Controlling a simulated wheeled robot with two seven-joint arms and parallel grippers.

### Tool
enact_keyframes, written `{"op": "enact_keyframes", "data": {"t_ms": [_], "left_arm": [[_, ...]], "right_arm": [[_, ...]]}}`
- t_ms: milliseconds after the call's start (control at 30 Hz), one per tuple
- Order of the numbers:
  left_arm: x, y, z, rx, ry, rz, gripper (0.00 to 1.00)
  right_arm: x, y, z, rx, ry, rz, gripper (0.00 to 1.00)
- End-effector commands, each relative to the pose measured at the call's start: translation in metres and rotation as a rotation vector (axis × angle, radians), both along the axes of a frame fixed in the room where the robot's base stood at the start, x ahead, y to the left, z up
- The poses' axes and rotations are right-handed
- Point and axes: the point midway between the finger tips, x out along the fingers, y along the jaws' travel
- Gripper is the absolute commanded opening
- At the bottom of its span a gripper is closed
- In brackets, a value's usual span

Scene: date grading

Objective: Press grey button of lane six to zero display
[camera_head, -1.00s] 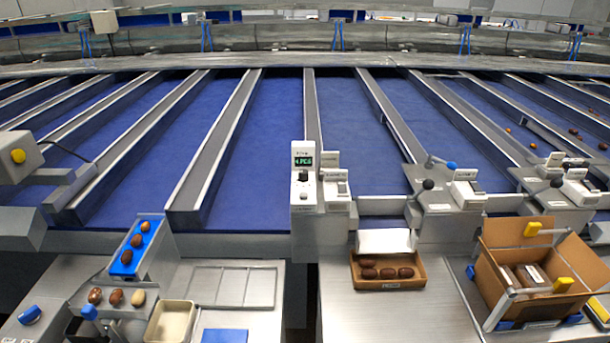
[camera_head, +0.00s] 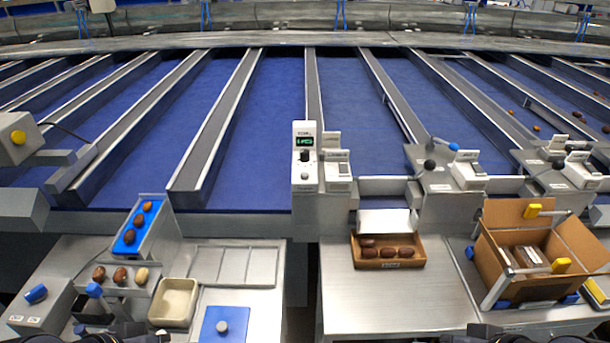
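A white counter unit (camera_head: 305,185) stands upright at the centre, at the near end of a lane divider. Its small green-lit display (camera_head: 305,142) shows characters too small to read surely. Below the display are a black knob (camera_head: 305,156) and a pale grey round button (camera_head: 305,176). I cannot read a lane number on it. Dark parts of my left arm or gripper (camera_head: 125,334) show at the bottom left edge, and of my right (camera_head: 492,334) at the bottom right edge. Both are far from the counter unit and mostly cut off, so their fingers cannot be made out.
A brown tray (camera_head: 388,264) with several dates sits right of centre, and an open cardboard box (camera_head: 490,265) farther right. At left are a blue date holder (camera_head: 130,238), a beige tray (camera_head: 174,302) and a blue pad (camera_head: 210,325). Clear steel lies below the brown tray.

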Motion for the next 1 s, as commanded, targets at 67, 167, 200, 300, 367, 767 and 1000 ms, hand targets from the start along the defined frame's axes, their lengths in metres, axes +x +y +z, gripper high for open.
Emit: {"op": "enact_keyframes", "data": {"t_ms": [67,167,200,300,367,767,1000], "left_arm": [[0.0,0.0,0.0,0.0,0.0,0.0,0.31],[0.0,0.0,0.0,0.0,0.0,0.0,0.18],[0.0,0.0,0.0,0.0,0.0,0.0,0.12],[0.0,0.0,0.0,0.0,0.0,0.0,0.0],[0.0,0.0,0.0,0.0,0.0,0.0,0.0],[0.0,0.0,0.0,0.0,0.0,0.0,0.0],[0.0,0.0,0.0,0.0,0.0,0.0,0.0]], "right_arm": [[0.0,0.0,0.0,0.0,0.0,0.0,0.49],[0.0,0.0,0.0,0.0,0.0,0.0,0.49],[0.0,0.0,0.0,0.0,0.0,0.0,0.49],[0.0,0.0,0.0,0.0,0.0,0.0,0.49],[0.0,0.0,0.0,0.0,0.0,0.0,0.49],[0.0,0.0,0.0,0.0,0.0,0.0,0.49],[0.0,0.0,0.0,0.0,0.0,0.0,0.49]]}}
